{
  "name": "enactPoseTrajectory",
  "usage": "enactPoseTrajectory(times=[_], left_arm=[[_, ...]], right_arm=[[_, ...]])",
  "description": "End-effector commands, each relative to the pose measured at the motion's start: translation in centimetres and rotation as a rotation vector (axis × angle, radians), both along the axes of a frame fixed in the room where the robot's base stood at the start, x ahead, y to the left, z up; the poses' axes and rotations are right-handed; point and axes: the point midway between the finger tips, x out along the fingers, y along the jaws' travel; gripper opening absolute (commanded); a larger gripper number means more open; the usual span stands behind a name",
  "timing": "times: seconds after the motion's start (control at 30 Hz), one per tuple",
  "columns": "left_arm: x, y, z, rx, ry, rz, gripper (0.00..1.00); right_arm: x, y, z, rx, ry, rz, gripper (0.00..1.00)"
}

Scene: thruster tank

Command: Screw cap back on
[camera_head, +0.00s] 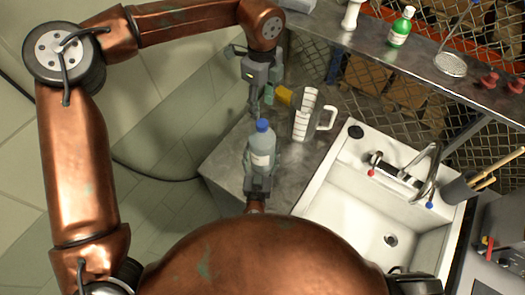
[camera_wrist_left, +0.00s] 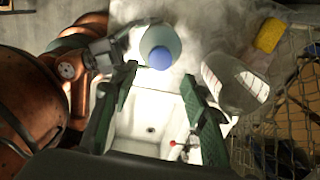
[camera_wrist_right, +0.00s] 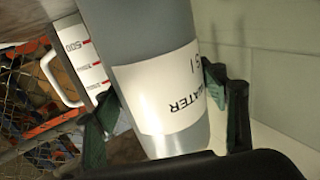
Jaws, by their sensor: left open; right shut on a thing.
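The bottle (camera_head: 262,158) is grey-blue with a white label and stands upright by the counter's front-left corner. The blue cap (camera_head: 263,125) sits on top of it; I cannot tell how tightly. My right gripper (camera_head: 258,187) is shut on the bottle low on its body. In the right wrist view its fingers lie on both sides of the bottle (camera_wrist_right: 180,85), whose label reads WATER. My left gripper (camera_head: 262,108) is open and empty above the cap, pointing down. In the left wrist view the cap (camera_wrist_left: 160,58) shows between and just beyond the fingertips, apart from them.
A clear measuring jug (camera_head: 304,116) stands right of the bottle, with a yellow sponge (camera_head: 284,95) behind it. A white sink (camera_head: 345,190) with a tap (camera_head: 410,178) lies to the right. A shelf (camera_head: 420,62) behind holds a green bottle (camera_head: 400,27).

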Motion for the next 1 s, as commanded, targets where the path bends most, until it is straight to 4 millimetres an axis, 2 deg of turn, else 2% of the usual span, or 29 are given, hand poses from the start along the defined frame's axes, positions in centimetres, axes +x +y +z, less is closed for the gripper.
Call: enactPoseTrajectory(times=[0.47, 1.0], left_arm=[[0.0, 0.0, -0.4, 0.001, 0.0, 0.019, 0.42], [0.0, 0.0, -7.3, 0.001, 0.0, 0.018, 0.42]], right_arm=[[0.0, -0.1, -0.1, -0.001, 0.002, -0.002, 0.0], [0.0, -0.1, -0.1, -0.001, 0.002, -0.002, 0.0]])
